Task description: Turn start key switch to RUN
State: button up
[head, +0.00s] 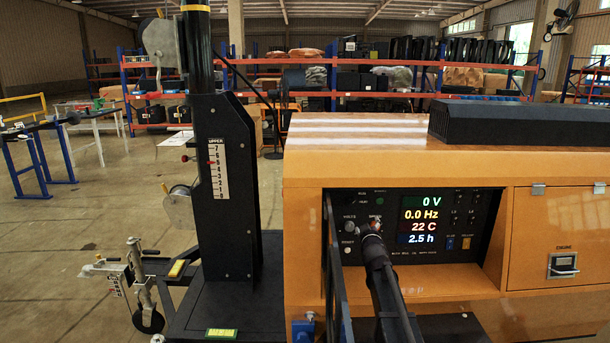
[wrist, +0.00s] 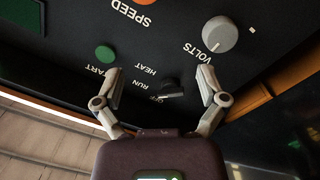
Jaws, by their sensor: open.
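The black start key switch (wrist: 173,88) sits on the dark control panel in the wrist view, with the upside-down labels OFF, RUN, HEAT and START beside it. Its lever seems to lie by OFF, but the small, dark view leaves its exact angle unclear. My gripper (wrist: 162,78) is open, with one finger on each side of the switch and a visible gap to both. Nothing is held. In the head view my gripper (head: 374,226) is at the left part of the control panel (head: 480,225), and my arm hides the switch there.
A grey VOLTS knob (wrist: 220,34) is close to the right finger, and a green button (wrist: 105,53) is close to the left one. An orange SPEED knob (wrist: 132,8) is farther off. The panel is recessed in the orange housing (head: 400,165). The black mast (head: 225,190) stands left.

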jog(key=s+f+m+g, duration=0.3)
jog(key=s+f+g, duration=0.4)
jog(key=s, duration=0.6)
jog(key=s+f+m+g, duration=0.3)
jog(key=s+f+g, duration=0.2)
jog(key=s+f, duration=0.6)
jog(key=s+a+g+y, duration=0.1)
jog(key=s+a+g, duration=0.35)
jog(key=s, duration=0.95)
notch_tip(320, 180, up, 6)
jog(key=s+g+p, duration=0.1)
jog(key=s+p, duration=0.1)
jog(key=p, duration=0.4)
jog(key=shift+s, duration=0.3)
